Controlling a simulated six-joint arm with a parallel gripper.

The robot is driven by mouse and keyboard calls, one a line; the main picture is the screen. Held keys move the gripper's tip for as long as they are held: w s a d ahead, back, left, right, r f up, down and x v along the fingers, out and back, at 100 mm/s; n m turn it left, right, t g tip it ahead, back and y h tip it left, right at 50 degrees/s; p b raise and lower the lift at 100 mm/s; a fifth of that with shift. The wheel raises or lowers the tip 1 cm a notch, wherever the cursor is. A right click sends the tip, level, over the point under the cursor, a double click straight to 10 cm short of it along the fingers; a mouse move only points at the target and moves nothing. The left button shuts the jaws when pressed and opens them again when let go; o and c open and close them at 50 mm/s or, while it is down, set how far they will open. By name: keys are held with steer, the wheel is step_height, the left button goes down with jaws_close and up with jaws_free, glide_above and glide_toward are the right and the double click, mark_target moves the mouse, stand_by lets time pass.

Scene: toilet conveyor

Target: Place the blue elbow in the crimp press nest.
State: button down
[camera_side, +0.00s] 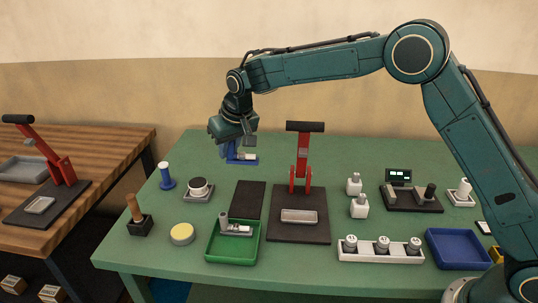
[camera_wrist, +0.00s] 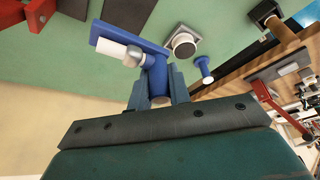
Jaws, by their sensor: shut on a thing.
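My gripper (camera_wrist: 158,88) is shut on the blue elbow (camera_wrist: 155,75), which has a white pipe end and a grey collar. The elbow also shows small below my gripper (camera_side: 237,146) in the side view, at the back of the green table. A flat blue piece (camera_wrist: 104,32) lies right behind the elbow in the wrist view; I cannot tell whether they touch. A press with a red lever (camera_side: 302,160) stands on a dark plate, with a grey, empty-looking nest (camera_side: 299,216) in front of the lever. My gripper is behind and left of this nest.
A similar red press (camera_side: 60,172) with a grey nest stands on the wooden table at left. A green tray (camera_side: 216,252) holds a grey elbow. A blue post (camera_side: 166,178), a white-topped block (camera_side: 198,188) and a dark mat (camera_side: 249,198) lie nearby. A white rack (camera_side: 380,256) holds several fittings.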

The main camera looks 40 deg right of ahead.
steer(key=shift+r, duration=2.45)
steer(key=shift+s+d, duration=0.1)
steer(key=shift+s+d+r, duration=0.1)
steer(key=shift+s+d, duration=0.45)
steer(key=shift+s, duration=0.1)
steer(key=s+d, duration=0.6)
steer(key=s, duration=0.6)
steer(key=shift+d+f, duration=0.25)
steer(key=shift+f, duration=0.1)
steer(key=shift+f, duration=0.1)
step_height(320, 180, down, 13)
steer(key=shift+f, duration=0.15)
